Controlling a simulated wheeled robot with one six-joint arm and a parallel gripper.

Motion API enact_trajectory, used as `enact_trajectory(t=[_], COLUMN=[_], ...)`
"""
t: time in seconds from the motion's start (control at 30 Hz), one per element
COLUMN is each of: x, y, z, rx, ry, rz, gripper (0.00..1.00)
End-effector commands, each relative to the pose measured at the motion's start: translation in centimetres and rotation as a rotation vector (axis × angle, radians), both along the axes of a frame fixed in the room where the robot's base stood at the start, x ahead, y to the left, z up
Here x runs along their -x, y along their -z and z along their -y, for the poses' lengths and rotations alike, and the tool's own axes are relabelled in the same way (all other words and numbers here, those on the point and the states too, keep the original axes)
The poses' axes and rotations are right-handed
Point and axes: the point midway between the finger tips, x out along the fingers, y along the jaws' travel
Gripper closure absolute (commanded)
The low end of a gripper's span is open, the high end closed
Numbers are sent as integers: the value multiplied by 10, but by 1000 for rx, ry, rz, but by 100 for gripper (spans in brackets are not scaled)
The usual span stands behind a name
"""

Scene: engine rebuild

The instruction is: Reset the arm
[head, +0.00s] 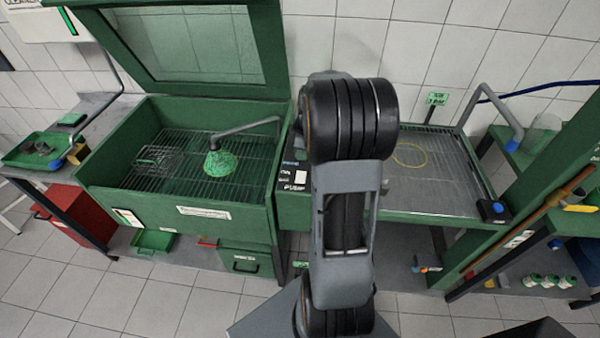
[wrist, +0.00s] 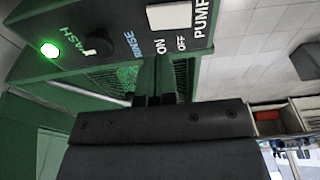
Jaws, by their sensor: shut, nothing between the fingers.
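My gripper (wrist: 154,99) shows in the wrist view with its two dark fingers close together and nothing between them. It is shut. Beyond it is the washer's control panel (wrist: 122,30), with a dark knob (wrist: 99,43) near the WASH and RINSE labels, a white switch (wrist: 169,15) marked ON and OFF, and a lit green lamp (wrist: 50,50). The fingers look apart from the panel. In the head view my arm stands in the middle and hides the gripper and part of the panel (head: 293,180).
The green parts washer (head: 190,212) stands open, its lid (head: 180,45) raised. Inside are a wire basket (head: 158,158), a green mesh-like mound (head: 220,163) and a bent spout (head: 245,129). A draining table (head: 440,165) stands right, a green tray (head: 38,150) left.

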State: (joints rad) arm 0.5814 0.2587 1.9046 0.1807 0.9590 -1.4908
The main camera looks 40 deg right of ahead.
Motion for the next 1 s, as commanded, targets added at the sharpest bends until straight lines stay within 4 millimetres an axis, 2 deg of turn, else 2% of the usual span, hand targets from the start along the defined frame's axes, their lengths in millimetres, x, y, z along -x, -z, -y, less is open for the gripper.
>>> enact_trajectory(t=[0.1,0.67,0.83,0.93,1.0], x=[0,0,1,15,27], y=[-6,-5,-3,7,3], z=[0,0,0,-5,-17], rx=[0,-1,-16,-33,-31], ry=[0,14,198,406,567], rz=[0,-2,-26,-84,-105], gripper=[100,100,100,100,100])
